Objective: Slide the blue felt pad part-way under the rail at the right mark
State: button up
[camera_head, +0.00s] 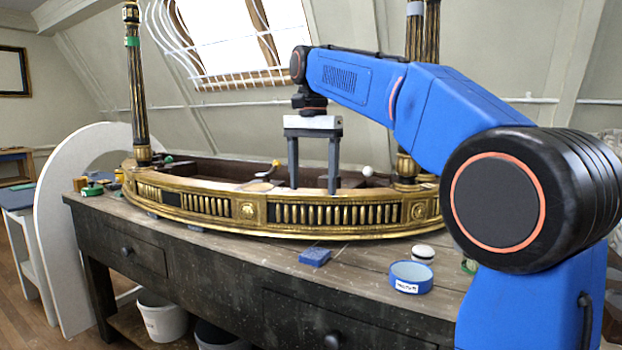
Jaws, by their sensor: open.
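A small blue felt pad (315,257) lies on the bench top in front of the gilt rail (205,206), apart from it. Its front edge is close to the bench's front edge. The curved rail runs across the bench, with dark gaps beneath its left part. I cannot make out the right mark. My gripper (313,190) is open and empty, pointing down. Its fingertips are near the rail's top edge, above and behind the pad in the picture; whether the rail hides their ends is unclear.
A blue dish (411,277) with a white label and a round white-topped item (423,252) stand right of the pad. My blue arm covers the bench's right end. The bench top (362,257) between pad and dish is clear. Small pots (93,188) stand at the left end.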

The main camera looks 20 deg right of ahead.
aim_at(313, 254)
jog(key=shift+f, duration=0.1)
notch_tip(313, 254, down, 17)
jog(key=shift+f, duration=0.15)
dwell(0.7)
jog(key=c, duration=1.1)
